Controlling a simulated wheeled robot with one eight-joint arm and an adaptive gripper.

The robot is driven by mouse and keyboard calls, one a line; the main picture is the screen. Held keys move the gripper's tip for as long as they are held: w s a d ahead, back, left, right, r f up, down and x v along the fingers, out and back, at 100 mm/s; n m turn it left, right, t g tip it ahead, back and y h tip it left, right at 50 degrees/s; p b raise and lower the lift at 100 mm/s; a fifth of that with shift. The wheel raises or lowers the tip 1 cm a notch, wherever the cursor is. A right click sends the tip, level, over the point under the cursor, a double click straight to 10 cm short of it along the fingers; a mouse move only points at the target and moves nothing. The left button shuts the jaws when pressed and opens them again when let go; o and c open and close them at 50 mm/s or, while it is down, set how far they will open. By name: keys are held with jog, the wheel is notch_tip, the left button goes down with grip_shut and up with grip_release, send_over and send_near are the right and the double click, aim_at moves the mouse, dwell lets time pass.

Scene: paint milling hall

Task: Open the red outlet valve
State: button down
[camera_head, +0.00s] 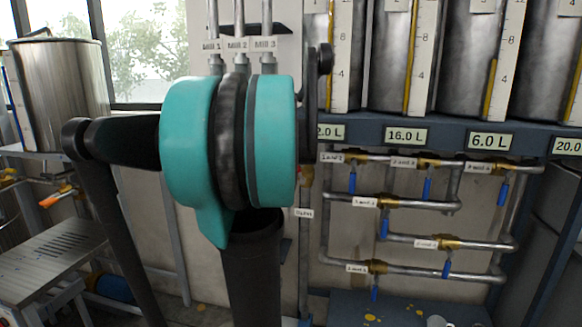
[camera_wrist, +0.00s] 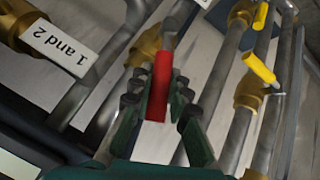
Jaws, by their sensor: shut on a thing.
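The red outlet valve's lever handle (camera_wrist: 159,88) shows in the middle of the wrist view. Its grey shank runs up from the red grip toward the top, close to brass fittings. My gripper (camera_wrist: 157,101) has its dark, padded fingers on both sides of the red grip and is shut on it. In the head view, my teal and black arm covers the middle, and my gripper is hidden behind it. Only a small red and brass bit of the outlet valve (camera_head: 306,179) shows at the arm's right edge.
Right of the arm, pipes carry several brass valves with blue levers (camera_head: 427,188) under labelled tanks (camera_head: 460,60). The wrist view shows a yellow lever (camera_wrist: 260,67) on neighbouring pipes and a "1 and 2" label (camera_wrist: 60,45). A steel vessel (camera_head: 60,90) stands at left.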

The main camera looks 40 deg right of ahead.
jog(key=shift+s+d+r+m+t+y, duration=0.2)
jog(key=shift+s+d+m+t+y, duration=0.6)
jog(key=shift+s+t+y, duration=0.3)
jog(key=c, duration=1.4)
grip_release()
jog(key=shift+c, duration=0.2)
jog(key=v, duration=1.1)
jog(key=shift+s+r, duration=0.25)
jog(key=shift+s, duration=0.1)
jog(key=shift+a, duration=0.1)
